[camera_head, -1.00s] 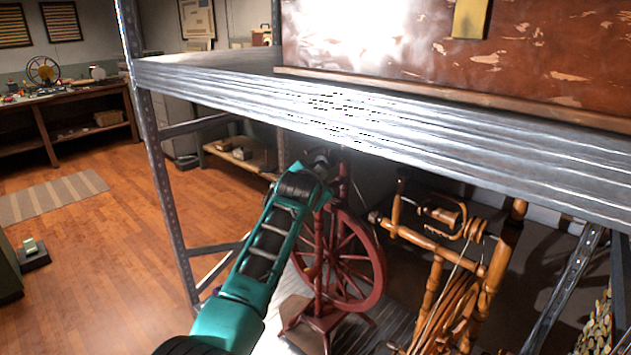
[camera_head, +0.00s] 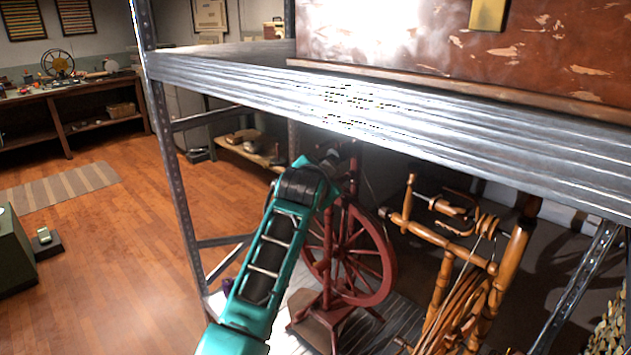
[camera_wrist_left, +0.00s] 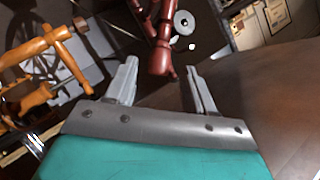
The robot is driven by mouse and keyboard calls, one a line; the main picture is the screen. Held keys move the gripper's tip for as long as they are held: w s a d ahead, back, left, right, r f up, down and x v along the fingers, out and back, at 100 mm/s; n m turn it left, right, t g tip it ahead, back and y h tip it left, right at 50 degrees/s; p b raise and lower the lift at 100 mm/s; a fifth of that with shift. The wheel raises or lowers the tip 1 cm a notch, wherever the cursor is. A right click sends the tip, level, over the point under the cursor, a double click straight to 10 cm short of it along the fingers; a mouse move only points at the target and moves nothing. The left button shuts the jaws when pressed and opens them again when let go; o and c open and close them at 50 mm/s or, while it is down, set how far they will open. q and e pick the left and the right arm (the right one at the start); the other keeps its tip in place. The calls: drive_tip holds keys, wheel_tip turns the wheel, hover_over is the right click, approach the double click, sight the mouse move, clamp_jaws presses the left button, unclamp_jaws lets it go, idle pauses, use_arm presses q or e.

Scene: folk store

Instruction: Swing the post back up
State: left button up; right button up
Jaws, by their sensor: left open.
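A dark red spinning wheel (camera_head: 372,262) stands on the lower shelf under the metal beam. Its slim red upright post (camera_head: 353,185) shows just right of the end of my teal left arm. My left gripper (camera_head: 338,158) is beside the top of the red wheel, partly hidden by my own wrist. In the left wrist view my left gripper (camera_wrist_left: 162,70) is open, and a turned red post (camera_wrist_left: 160,45) shows between and beyond its fingertips. I cannot tell whether they touch. My right gripper is not in view.
A light-wood spinning wheel (camera_head: 452,240) stands close on the right. The metal shelf beam (camera_head: 400,115) crosses above my arm, and a shelf upright (camera_head: 172,150) stands to the left. Wooden floor (camera_head: 110,245) is open on the left.

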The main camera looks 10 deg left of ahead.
use_arm(q)
drive_tip(key=v, duration=0.7)
drive_tip(key=shift+s+r, duration=0.15)
drive_tip(key=shift+s, duration=0.25)
